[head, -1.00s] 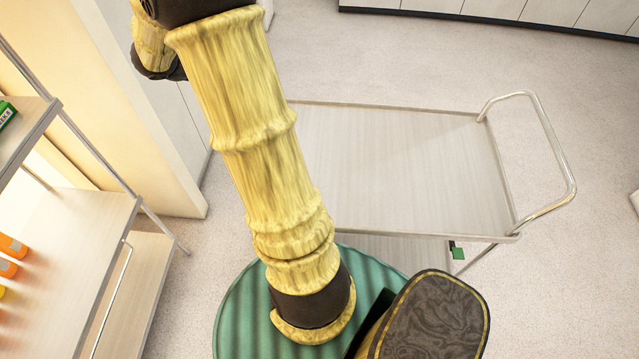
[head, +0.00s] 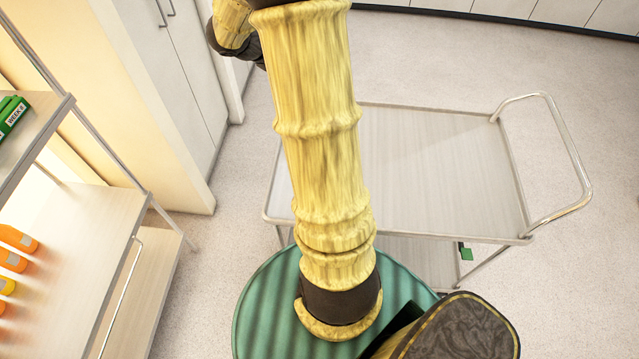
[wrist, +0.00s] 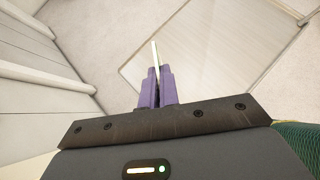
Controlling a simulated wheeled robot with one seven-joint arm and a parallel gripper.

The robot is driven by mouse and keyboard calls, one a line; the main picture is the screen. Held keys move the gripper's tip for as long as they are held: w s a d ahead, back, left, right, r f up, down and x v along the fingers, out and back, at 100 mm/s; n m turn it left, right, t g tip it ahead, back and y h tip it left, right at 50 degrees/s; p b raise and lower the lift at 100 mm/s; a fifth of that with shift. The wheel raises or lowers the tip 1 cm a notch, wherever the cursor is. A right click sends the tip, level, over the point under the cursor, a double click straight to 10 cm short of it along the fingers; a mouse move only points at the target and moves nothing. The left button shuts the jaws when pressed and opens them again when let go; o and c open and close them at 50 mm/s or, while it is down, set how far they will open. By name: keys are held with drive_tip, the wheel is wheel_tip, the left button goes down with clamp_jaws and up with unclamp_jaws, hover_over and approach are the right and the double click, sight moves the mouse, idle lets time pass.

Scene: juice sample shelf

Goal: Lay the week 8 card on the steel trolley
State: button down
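The steel trolley (head: 440,160) stands right of centre in the head view, with a bare pale top and a bent tube handle on its right. Its top also shows ahead of my gripper in the wrist view (wrist: 215,45). My gripper (wrist: 158,75) has purple fingers closed together on a thin card (wrist: 155,53), seen edge-on, pale with a greenish tint. Its label cannot be read, so I cannot tell its week. The card is above the floor and trolley, apart from the top as far as I can tell. My gripper is outside the head view.
A small green tag (head: 466,254) is at the trolley's front right. Cabinets (head: 180,70) stand behind the shelf.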

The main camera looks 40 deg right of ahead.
drive_tip(key=s+a+f+n+g+h+b, duration=0.1)
drive_tip(key=f+n+b, duration=0.2)
drive_tip(key=f+n, duration=0.4)
drive_tip(key=s+a+f+n+g+h+b, duration=0.1)
drive_tip(key=f+n, duration=0.7)
drive_tip(key=f, duration=1.4)
drive_tip(key=shift+s+a+f+n+b, duration=0.35)
drive_tip(key=shift+s+b, duration=0.2)
drive_tip(key=shift+b, duration=0.65)
drive_tip(key=shift+f, duration=0.1)
wheel_tip(320, 180, down, 7)
drive_tip(key=b, duration=0.7)
drive_tip(key=shift+f+b, duration=0.6)
drive_tip(key=shift+f, duration=0.8)
